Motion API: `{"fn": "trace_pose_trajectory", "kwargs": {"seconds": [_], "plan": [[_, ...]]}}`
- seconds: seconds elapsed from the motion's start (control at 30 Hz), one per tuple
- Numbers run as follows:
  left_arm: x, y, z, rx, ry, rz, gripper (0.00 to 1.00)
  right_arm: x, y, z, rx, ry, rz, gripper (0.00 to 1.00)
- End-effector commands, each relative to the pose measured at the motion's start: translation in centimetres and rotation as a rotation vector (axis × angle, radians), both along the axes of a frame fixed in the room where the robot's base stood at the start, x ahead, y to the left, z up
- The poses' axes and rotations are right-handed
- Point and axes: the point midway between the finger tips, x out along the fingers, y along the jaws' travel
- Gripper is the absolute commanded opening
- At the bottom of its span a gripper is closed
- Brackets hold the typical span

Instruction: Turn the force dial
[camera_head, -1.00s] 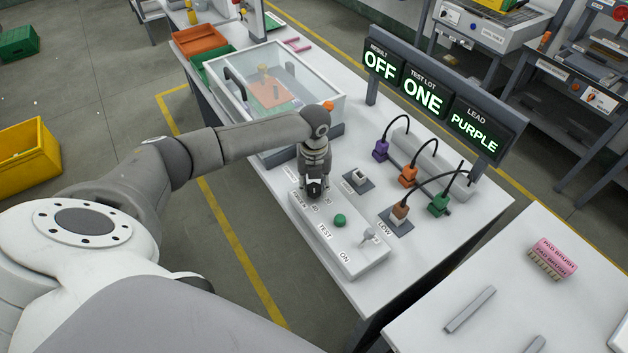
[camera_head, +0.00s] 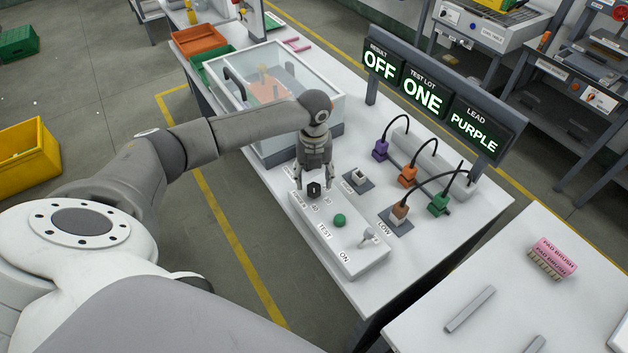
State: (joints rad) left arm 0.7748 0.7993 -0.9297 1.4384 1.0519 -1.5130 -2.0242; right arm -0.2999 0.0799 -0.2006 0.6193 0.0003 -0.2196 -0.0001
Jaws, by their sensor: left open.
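The force dial (camera_head: 314,189) is a small black knob with a light mark, at the far end of a white control box (camera_head: 361,266). Numbers are printed around it. My left gripper (camera_head: 314,187) is open and points down just behind and above the dial. Its two fingers are spread to the left and right of the knob; I cannot tell whether they touch it. The box also carries a green TEST button (camera_head: 340,220) and a toggle switch (camera_head: 368,235) by the word ON. My right gripper is not in view.
A display (camera_head: 424,92) reads OFF, ONE and PURPLE. Purple (camera_head: 381,150), orange (camera_head: 407,176), green (camera_head: 439,205) and brown (camera_head: 399,212) plugs with black cables stand right of the box. A clear-walled case (camera_head: 315,85) stands behind my arm. A pink pad brush (camera_head: 556,256) lies on the right table.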

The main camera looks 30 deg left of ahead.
Motion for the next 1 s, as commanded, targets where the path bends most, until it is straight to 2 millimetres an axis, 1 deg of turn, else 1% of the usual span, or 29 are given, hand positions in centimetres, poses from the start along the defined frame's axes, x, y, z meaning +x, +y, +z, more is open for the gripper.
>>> {"fn": "trace_pose_trajectory", "kwargs": {"seconds": [0.03,0.2,0.3,0.4,0.6,1.0], "plan": [[0.1,0.0,1.2,-0.001,-0.005,-0.002,0.55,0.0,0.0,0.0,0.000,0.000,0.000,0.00],[0.1,0.0,4.8,0.000,-0.003,-0.001,0.55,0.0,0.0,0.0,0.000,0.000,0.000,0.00],[0.1,-0.1,6.4,0.000,-0.003,-0.002,0.55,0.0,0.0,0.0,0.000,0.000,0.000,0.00],[0.0,0.0,7.5,-0.001,-0.001,-0.001,0.55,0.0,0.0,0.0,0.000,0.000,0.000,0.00],[0.0,0.0,8.3,-0.001,0.001,-0.001,0.55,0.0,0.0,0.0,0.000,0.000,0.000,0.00],[0.0,-0.1,8.3,-0.001,0.001,-0.001,0.55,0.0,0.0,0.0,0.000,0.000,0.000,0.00]]}}
